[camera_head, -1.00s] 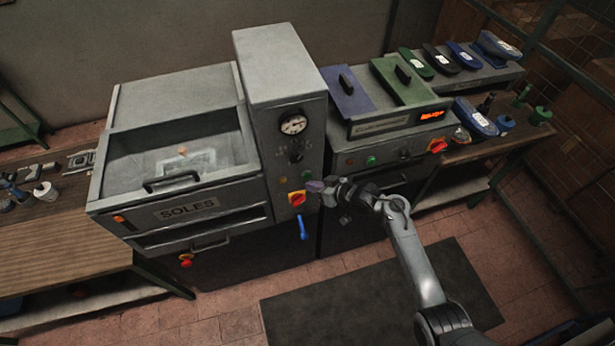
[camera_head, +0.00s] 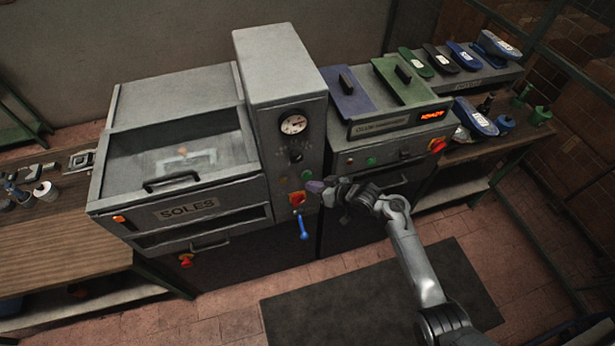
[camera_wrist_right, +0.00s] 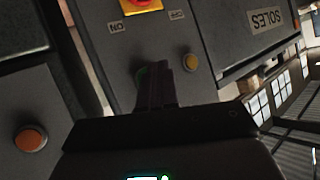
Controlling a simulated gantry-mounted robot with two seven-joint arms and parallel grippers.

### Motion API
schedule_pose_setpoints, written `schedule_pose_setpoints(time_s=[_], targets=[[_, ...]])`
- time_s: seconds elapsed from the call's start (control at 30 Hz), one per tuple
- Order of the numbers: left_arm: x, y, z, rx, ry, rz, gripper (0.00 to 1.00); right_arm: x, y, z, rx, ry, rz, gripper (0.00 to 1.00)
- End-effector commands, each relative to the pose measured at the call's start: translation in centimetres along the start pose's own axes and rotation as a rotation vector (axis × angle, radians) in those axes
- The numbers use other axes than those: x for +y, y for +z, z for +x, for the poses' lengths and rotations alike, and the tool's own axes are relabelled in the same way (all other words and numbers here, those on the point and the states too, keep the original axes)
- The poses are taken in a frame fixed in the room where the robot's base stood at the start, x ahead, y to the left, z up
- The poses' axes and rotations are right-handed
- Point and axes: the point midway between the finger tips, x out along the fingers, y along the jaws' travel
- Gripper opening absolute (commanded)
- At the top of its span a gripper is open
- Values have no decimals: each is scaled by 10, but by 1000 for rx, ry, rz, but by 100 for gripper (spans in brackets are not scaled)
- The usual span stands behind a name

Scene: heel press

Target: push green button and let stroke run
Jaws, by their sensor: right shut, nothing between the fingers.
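The green button (camera_head: 306,176) is on the front of the tall grey column (camera_head: 285,110) of the SOLES press, above and right of a red-and-yellow switch (camera_head: 297,198). My right gripper (camera_head: 316,187) is shut and empty, with its tips close in front of the column, just below and right of the green button. In the right wrist view the shut fingers (camera_wrist_right: 154,78) point at the panel, and only a green sliver (camera_wrist_right: 141,76) shows beside them. Whether they touch the button cannot be told. My left gripper is not in view.
A yellow button (camera_wrist_right: 190,62) sits beside the fingers. A blue lever (camera_head: 303,228) hangs below the switch. The second machine (camera_head: 385,150) has its own green button (camera_head: 371,161) and a red-lit display (camera_head: 432,115). A dark mat (camera_head: 380,300) covers the floor in front.

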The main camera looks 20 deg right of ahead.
Motion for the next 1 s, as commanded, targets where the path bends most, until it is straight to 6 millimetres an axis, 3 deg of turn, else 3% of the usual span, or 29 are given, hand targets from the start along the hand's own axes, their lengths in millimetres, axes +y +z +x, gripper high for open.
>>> schedule_pose_setpoints(time_s=[1.0], targets=[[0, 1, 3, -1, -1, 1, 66, 4, -4, 6, 0, 0, 0, 0]])
